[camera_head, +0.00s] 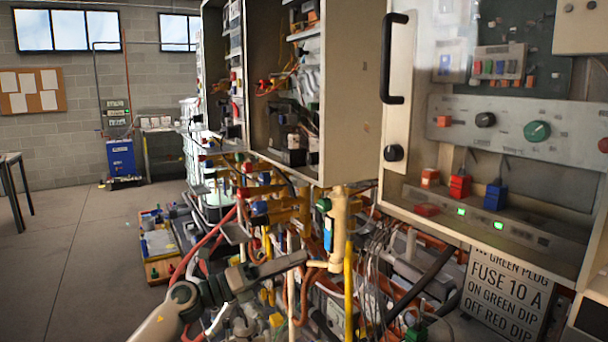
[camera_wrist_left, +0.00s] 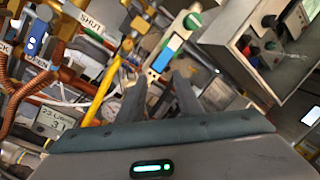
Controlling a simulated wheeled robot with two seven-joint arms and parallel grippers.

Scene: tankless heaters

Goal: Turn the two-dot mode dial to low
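Several dials show, but I cannot make out dots or low marks on any of them. A cream fixture (camera_head: 339,225) has a green knob (camera_head: 323,205) and a blue panel (camera_head: 328,236). In the left wrist view, the green knob (camera_wrist_left: 192,22) and blue panel (camera_wrist_left: 166,54) lie just beyond my fingers. A black dial (camera_head: 485,119) and a green dial (camera_head: 537,131) sit on the grey panel at the right. My left gripper (camera_head: 304,258) is below and left of the cream fixture. In the wrist view its fingers (camera_wrist_left: 160,86) are apart and empty. My right gripper is out of view.
Dense pipes and hoses surround my left gripper, including a yellow pipe (camera_head: 348,290). The right cabinet has a door with a black handle (camera_head: 393,58). A fuse sign (camera_head: 505,290) hangs below it. Open floor (camera_head: 90,260) lies at the left.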

